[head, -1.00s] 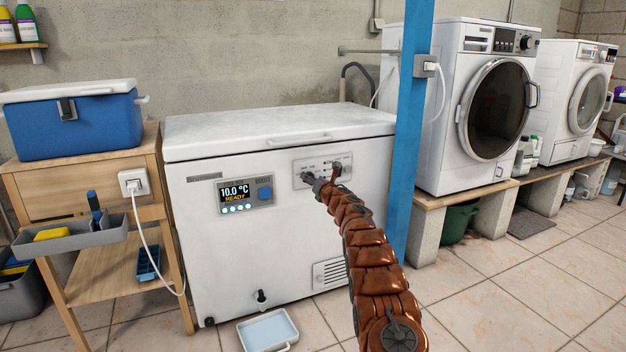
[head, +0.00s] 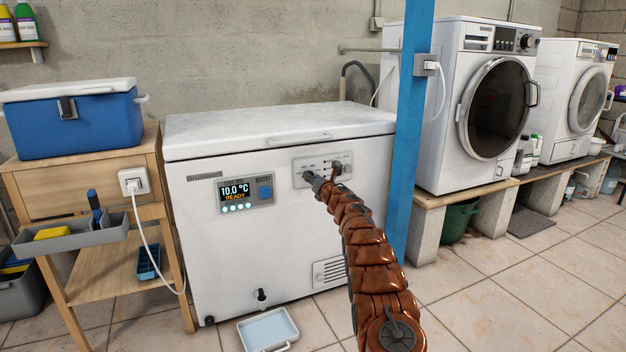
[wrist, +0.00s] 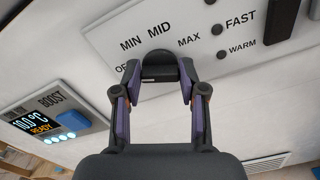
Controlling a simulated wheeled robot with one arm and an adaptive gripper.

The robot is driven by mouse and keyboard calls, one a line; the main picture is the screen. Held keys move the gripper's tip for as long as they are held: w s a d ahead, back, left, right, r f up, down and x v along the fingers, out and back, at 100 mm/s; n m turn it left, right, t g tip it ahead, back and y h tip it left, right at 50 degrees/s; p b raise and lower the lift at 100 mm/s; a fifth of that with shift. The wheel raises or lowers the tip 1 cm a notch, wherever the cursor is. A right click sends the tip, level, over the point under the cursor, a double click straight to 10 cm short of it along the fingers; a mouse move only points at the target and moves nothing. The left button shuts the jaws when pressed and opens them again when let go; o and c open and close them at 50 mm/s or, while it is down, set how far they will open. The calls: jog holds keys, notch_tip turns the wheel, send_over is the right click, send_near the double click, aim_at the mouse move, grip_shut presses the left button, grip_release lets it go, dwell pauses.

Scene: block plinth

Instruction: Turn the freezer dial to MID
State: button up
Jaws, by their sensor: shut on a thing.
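The white chest freezer (head: 290,245) stands against the wall with its lid shut. Its control panel (head: 345,163) is on the front. In the wrist view the black dial (wrist: 160,68) sits below the printed words MIN, MID and MAX, with part of OFF at the left. My gripper (wrist: 160,84) has its two purple-padded fingers on either side of the dial, shut on it. The fingers and the dial's own dark colour keep me from telling where its pointer is. In the head view my arm hides most of the dial.
A display (head: 236,191) reads 10.0 °C READY beside a blue BOOST button (head: 265,192). A black switch (wrist: 282,20) is right of the dial. A blue post (head: 408,140) stands close at the freezer's right. A tray (head: 268,330) lies on the floor in front.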

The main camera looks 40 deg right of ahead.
jog(key=shift+m, duration=0.4)
jog(key=m+p, duration=0.4)
jog(key=p, duration=0.1)
jog(key=m+p, duration=0.5)
jog(key=p, duration=0.1)
jog(key=shift+d+r, duration=0.15)
jog(key=shift+r, duration=0.05)
jog(key=m+p, duration=0.3)
jog(key=p, duration=0.1)
jog(key=shift+f+m+p, duration=0.15)
jog(key=shift+m+p, duration=0.15)
jog(key=shift+m, duration=0.1)
jog(key=m, duration=0.1)
jog(key=m+p, duration=0.2)
jog(key=m, duration=0.1)
jog(key=shift+f, duration=0.25)
jog(key=o, duration=1.1)
jog(key=shift+f, duration=0.1)
jog(key=shift+o, duration=0.2)
